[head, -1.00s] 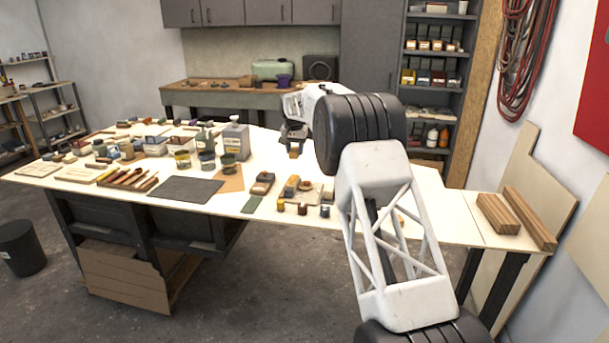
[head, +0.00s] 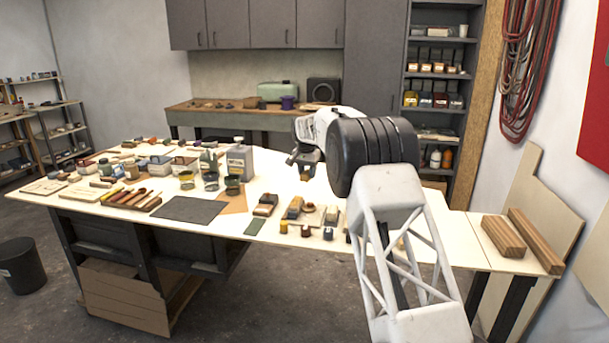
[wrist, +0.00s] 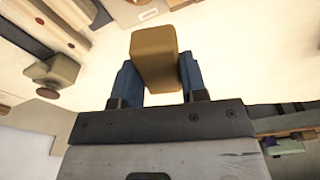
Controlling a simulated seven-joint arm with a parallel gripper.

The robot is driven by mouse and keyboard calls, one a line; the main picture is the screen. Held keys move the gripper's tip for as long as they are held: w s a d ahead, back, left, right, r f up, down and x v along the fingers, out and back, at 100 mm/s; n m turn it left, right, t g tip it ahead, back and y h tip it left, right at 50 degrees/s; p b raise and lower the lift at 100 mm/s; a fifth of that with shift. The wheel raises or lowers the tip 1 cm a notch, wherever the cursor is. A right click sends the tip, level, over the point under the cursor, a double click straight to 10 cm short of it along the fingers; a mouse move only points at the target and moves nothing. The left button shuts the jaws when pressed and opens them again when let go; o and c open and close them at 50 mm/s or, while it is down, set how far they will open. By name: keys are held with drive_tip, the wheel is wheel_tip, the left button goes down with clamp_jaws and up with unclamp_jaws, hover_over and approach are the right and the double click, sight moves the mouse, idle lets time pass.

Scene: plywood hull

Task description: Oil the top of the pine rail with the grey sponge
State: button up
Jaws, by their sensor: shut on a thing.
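My gripper (head: 306,170) is over the middle of the white worktable, its blue fingers shut on a tan-brown block (wrist: 154,60). In the wrist view the block sits between both fingers and sticks out past them. It looks tan rather than grey, and I cannot tell whether it is the sponge. Two brown wooden bars lie at the table's right end, a short one (head: 503,236) and a longer one (head: 535,241). I cannot tell which piece is the pine rail. A small greyish block (head: 331,216) lies near the front edge, apart from my gripper.
A grey can (head: 240,163) and several open tins (head: 210,182) stand left of my gripper. A dark mat (head: 190,209) lies at the front. Small bottles and blocks line the front edge. The table is mostly bare right of my gripper, partly hidden by my arm.

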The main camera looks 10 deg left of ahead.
drive_tip(key=w+d+f+m+g+h, duration=0.1)
drive_tip(key=d+f+m, duration=0.1)
drive_tip(key=d+m, duration=1.3)
drive_tip(key=shift+w+d, duration=0.3)
drive_tip(key=shift+d, duration=1.45)
drive_tip(key=shift+f, duration=0.15)
